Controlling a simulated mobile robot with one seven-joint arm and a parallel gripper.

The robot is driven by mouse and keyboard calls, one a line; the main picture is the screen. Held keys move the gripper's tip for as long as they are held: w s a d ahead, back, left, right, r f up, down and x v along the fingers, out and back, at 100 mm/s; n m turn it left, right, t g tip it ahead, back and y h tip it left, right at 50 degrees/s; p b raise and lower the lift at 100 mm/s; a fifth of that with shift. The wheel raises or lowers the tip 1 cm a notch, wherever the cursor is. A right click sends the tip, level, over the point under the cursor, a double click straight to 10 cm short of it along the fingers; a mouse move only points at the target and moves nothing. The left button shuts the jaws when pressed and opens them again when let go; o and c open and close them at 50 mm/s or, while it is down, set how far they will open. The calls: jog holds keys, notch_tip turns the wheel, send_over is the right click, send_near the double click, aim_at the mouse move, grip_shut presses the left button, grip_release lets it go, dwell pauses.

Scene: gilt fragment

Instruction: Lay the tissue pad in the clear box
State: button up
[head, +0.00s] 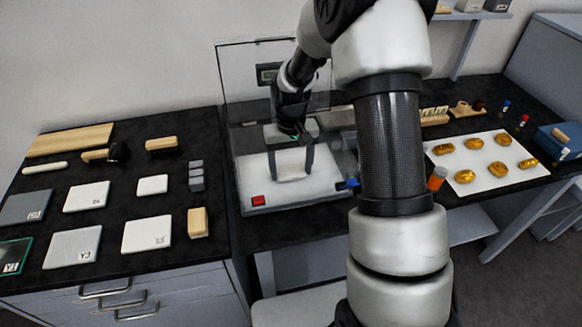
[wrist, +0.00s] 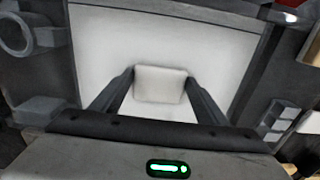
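The clear box (head: 240,85) stands at the centre of the head view, with see-through walls in thin dark edging and a white floor (head: 262,180). The white floor also shows in the wrist view (wrist: 100,45). My gripper (head: 292,170) reaches down over this floor. In the wrist view my gripper (wrist: 160,78) has its two fingers against opposite sides of a small white pad (wrist: 160,85), which I take as the tissue pad. The pad shows between the fingers in the head view (head: 292,168). I cannot tell whether its underside touches the floor.
A red button (head: 258,200) sits at the box's front left and a blue fitting (head: 347,184) at its front right. White and grey plates (head: 148,233) and tools lie on the left bench.

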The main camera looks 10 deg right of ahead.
jog(key=o, duration=0.3)
